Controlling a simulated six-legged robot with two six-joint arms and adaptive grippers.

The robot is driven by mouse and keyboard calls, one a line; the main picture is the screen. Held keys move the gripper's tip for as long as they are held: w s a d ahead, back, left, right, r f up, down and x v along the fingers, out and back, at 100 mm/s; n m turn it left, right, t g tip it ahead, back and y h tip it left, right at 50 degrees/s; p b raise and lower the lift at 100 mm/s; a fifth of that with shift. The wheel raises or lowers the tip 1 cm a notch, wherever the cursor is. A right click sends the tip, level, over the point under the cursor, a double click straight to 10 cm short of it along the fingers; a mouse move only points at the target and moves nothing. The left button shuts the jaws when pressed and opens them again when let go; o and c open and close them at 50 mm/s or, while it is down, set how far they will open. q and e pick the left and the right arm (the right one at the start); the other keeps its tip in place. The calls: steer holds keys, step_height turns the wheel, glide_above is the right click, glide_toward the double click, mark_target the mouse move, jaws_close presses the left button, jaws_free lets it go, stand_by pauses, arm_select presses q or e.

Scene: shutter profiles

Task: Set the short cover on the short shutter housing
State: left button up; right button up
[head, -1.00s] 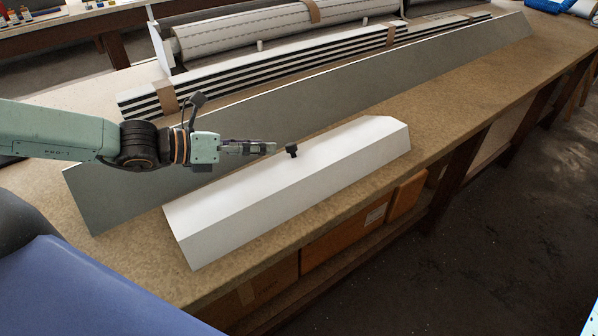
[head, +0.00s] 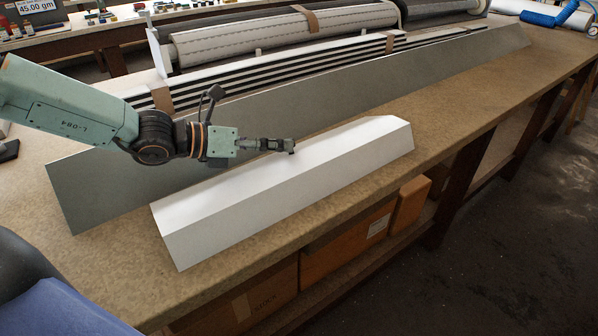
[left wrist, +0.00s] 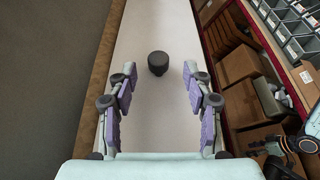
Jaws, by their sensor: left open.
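The short cover (head: 330,172), a long white piece with slanted sides, lies along the front of the workbench. Whether the short shutter housing is beneath it cannot be told, as the inside is hidden. A small black knob (left wrist: 158,63) stands on its top. My left gripper (head: 286,146) is open, low over the cover, with its fingertips at the knob in the head view. In the left wrist view, its purple-padded fingers (left wrist: 160,76) are spread either side of the knob's line, with the knob just beyond the tips.
A long grey piece (head: 240,120) lies behind the cover, close to my left arm. Behind it are striped slats (head: 240,79) and a rolled shutter (head: 240,41). Orange boxes (head: 350,242) sit on the shelf below. The bench (head: 470,115) is clear to the right.

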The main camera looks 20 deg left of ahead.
arm_select(q)
steer(key=shift+w+d+f+b, duration=0.25)
steer(key=shift+w+f+b, duration=0.2)
steer(key=shift+w, duration=0.1)
steer(key=shift+w+d+r, duration=0.1)
steer(key=shift+w+d, duration=0.05)
steer(key=shift+d, duration=0.1)
steer(key=shift+r, duration=0.1)
steer(key=shift+a, duration=0.15)
steer(key=shift+c, duration=0.5)
steer(key=c, duration=0.5)
jaws_close()
